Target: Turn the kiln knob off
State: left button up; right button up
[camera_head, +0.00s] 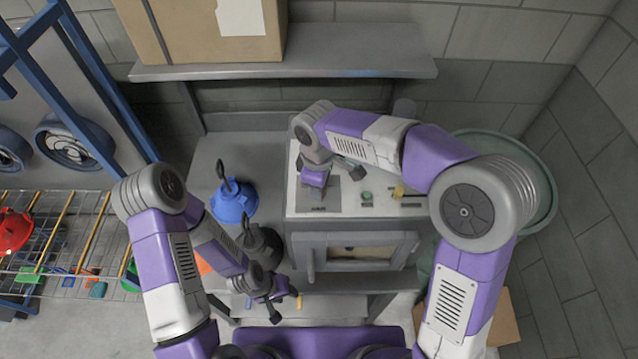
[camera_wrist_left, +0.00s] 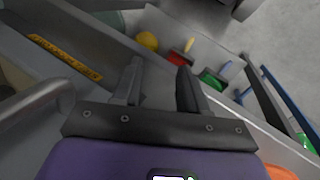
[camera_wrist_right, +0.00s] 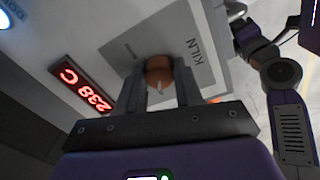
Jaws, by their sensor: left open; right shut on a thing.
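The kiln knob (camera_wrist_right: 158,72) is an orange-brown round knob with a pale pointer mark, on a grey plate (camera_wrist_right: 198,48) lettered KILN in the right wrist view. My right gripper (camera_wrist_right: 160,85) is shut on it, one finger on each side. In the head view my right gripper (camera_head: 313,190) comes down on the left part of the white panel (camera_head: 340,207), and its arm and hand hide the knob. My left gripper (camera_head: 286,310) is open and empty, low in front of the bench; its spread fingers show in the left wrist view (camera_wrist_left: 160,85).
A red display (camera_wrist_right: 84,88) reads 238 C beside the plate. A shelf (camera_head: 350,50) holds a cardboard box (camera_head: 200,32).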

jog(key=o, duration=1)
jog(key=r, duration=0.7)
jog(key=shift+s+r, duration=0.2)
jog(key=shift+r, duration=0.1)
